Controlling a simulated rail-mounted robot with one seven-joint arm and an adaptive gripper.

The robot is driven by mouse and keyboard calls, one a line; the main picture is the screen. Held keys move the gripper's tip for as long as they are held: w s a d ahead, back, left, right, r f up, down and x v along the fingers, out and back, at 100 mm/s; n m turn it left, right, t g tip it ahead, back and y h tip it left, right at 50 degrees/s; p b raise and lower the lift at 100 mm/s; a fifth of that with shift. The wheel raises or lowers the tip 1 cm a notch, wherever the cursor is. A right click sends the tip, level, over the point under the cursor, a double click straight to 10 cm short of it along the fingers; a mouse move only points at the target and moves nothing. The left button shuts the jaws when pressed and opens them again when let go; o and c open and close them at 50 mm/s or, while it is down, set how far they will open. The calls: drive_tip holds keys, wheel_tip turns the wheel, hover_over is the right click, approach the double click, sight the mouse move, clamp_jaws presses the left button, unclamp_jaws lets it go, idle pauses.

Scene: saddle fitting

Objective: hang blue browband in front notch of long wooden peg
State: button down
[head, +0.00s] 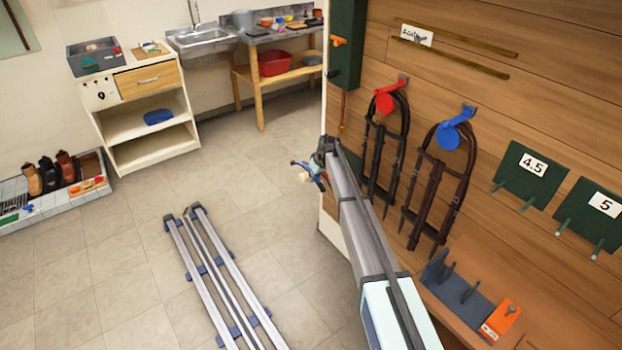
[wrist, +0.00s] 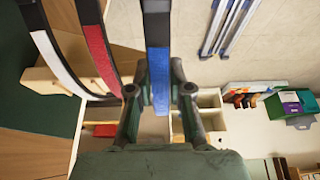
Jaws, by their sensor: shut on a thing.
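The blue browband (wrist: 159,88), dark with a blue face, runs between the fingers of my gripper (wrist: 158,72) in the wrist view. My gripper is shut on it. In the head view my gripper (head: 315,175) is small at the far end of my arm, with bits of blue, red and white beside it. In the wrist view a red-faced band (wrist: 98,50) and a white-faced band (wrist: 50,58) curve down to the left of the blue one. A pale wooden piece (wrist: 55,82) behind these bands may be the peg. Its notches cannot be made out.
The wooden wall carries two dark bridles (head: 383,140) on red and blue holders, and green plates (head: 528,174). A dark green box (head: 347,45) is mounted near the wall's edge. Silver rails (head: 225,285) lie on the floor.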

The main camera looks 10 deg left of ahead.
drive_tip(key=shift+w+d, duration=0.25)
drive_tip(key=shift+s+f+b, duration=0.1)
drive_tip(key=shift+f+b, duration=0.55)
drive_tip(key=shift+f, duration=0.65)
drive_tip(key=c, duration=0.7)
unclamp_jaws()
drive_tip(key=shift+r, duration=0.15)
drive_tip(key=shift+p+v, duration=0.85)
drive_tip(key=shift+v, duration=3)
